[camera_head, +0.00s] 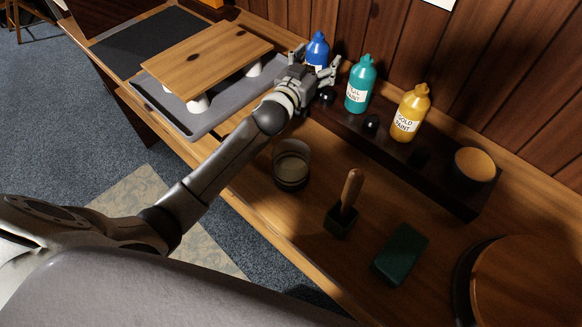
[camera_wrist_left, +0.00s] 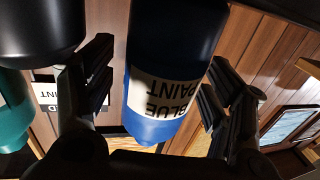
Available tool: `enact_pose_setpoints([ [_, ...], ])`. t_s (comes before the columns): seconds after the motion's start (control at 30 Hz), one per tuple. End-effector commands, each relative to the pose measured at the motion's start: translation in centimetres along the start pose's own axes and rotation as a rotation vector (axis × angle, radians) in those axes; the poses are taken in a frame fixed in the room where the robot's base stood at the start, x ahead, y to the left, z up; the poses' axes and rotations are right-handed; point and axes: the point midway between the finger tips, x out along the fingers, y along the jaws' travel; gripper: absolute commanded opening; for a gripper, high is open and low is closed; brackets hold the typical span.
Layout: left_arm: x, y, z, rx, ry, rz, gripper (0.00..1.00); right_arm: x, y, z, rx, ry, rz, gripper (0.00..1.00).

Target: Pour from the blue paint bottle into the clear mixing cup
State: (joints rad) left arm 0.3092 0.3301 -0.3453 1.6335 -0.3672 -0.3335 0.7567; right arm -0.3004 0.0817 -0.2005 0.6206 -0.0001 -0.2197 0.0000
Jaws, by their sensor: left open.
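The blue paint bottle (camera_head: 317,50) stands at the far end of a dark rack against the wall. My left gripper (camera_head: 319,72) is at the bottle, its fingers open on either side of it. In the left wrist view the labelled blue bottle (camera_wrist_left: 172,65) fills the space between the two open fingers (camera_wrist_left: 160,100), and gaps show beside it. The clear mixing cup (camera_head: 291,165) stands upright on the wooden bench, nearer than the rack, to the right of my left forearm. My right gripper is not in view.
A teal bottle (camera_head: 361,85) and a gold bottle (camera_head: 410,113) stand on the dark rack (camera_head: 440,187) beside the blue one. A wooden-handled tool (camera_head: 349,192) and a green block (camera_head: 400,254) are on the bench. A wooden board (camera_head: 208,58) on white supports lies left of my arm.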

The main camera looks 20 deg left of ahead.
Motion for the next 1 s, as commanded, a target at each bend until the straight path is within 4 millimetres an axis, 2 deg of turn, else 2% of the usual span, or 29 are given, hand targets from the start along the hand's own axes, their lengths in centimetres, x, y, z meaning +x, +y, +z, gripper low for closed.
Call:
enact_pose_setpoints([
  [0.07,0.0,0.0,0.0,0.000,0.000,0.000,0.68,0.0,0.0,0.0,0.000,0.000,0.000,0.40],
  [0.47,0.0,0.0,0.0,0.001,0.000,0.000,0.16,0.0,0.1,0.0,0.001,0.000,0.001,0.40],
  [0.67,0.0,0.0,-0.7,0.001,0.003,0.001,0.16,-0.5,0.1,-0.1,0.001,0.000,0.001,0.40],
  [1.0,0.0,0.0,-3.5,0.001,0.003,0.001,0.16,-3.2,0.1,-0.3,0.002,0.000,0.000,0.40],
])
